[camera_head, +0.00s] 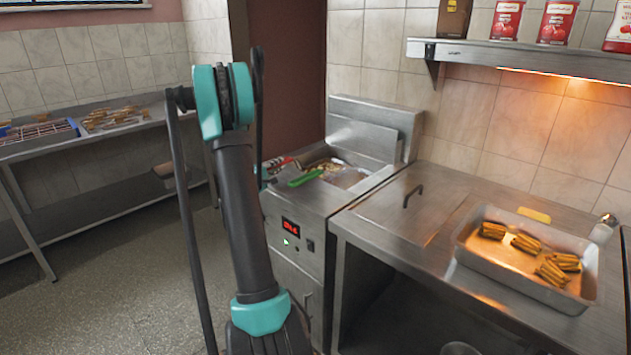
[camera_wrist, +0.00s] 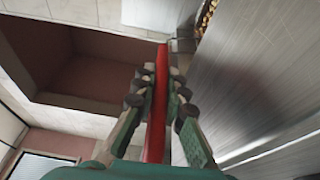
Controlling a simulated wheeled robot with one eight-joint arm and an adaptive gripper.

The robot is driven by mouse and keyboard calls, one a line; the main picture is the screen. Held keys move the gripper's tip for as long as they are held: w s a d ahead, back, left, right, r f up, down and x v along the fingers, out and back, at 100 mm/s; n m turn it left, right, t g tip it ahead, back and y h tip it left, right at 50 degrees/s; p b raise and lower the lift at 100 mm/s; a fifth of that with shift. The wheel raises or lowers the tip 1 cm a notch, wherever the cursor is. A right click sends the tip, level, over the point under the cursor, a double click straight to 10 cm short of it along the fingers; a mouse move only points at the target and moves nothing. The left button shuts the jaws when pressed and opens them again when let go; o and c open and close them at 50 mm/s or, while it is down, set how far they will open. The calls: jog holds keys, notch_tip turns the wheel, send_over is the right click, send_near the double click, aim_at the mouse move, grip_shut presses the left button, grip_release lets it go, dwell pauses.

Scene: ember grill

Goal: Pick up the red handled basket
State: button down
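In the wrist view, the basket's red handle (camera_wrist: 160,95) runs lengthwise between the two fingers of my gripper (camera_wrist: 162,75). The fingers are drawn in close on both sides of it and look shut on it. In the head view, the red handle (camera_head: 281,162) shows at the fryer's left edge, just right of my arm. My gripper is mostly hidden behind the arm there. The fryer (camera_head: 340,200) holds the basket area, with brown food pieces inside. The red-handled basket's own body is hard to make out.
A green handle (camera_head: 305,178) lies right beside the red one, over the fryer. A tray of grilled food (camera_head: 470,262) sits on the counter at right. A steel shelf (camera_head: 530,60) juts from the wall above it. A steel table (camera_head: 95,205) stands at left, with open floor before it.

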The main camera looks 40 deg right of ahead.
dwell(0.6)
notch_tip(320, 180, up, 20)
dwell(0.5)
jog(key=shift+r, duration=2.6)
